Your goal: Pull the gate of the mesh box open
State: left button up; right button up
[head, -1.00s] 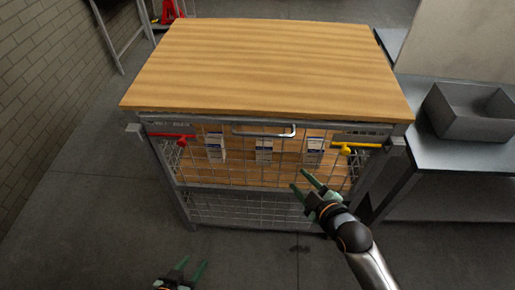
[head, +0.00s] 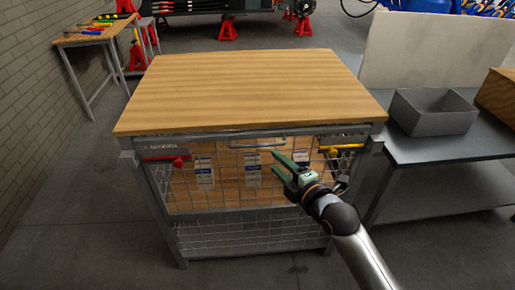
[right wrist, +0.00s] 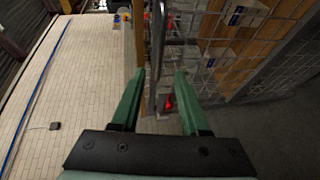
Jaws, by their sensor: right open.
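The mesh box (head: 160,200) stands ahead of me with a wooden top. Its mesh gate (head: 225,195) faces me and looks closed. A grey bar handle (head: 256,146) runs along the gate's upper edge. A red latch knob (head: 178,162) sits at the left and a yellow one (head: 333,152) at the right. My right gripper (head: 273,160) is open and empty, just below the handle's right end. In the right wrist view the handle (right wrist: 158,40) lines up between the open fingers (right wrist: 159,75); contact cannot be told. My left gripper is out of view.
Small labelled boxes (head: 252,168) stand behind the mesh. A steel table (head: 425,150) with a grey bin (head: 432,112) stands close on the right. A brick wall (head: 45,100) and a tool bench (head: 95,38) are at the left. Floor left of the box is clear.

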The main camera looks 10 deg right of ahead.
aim_at(259, 146)
jog(key=b+x, duration=0.1)
jog(key=x, duration=1)
jog(key=shift+w+a+f, duration=0.1)
jog(key=shift+w, duration=0.05)
grip_shut()
dwell(1.2)
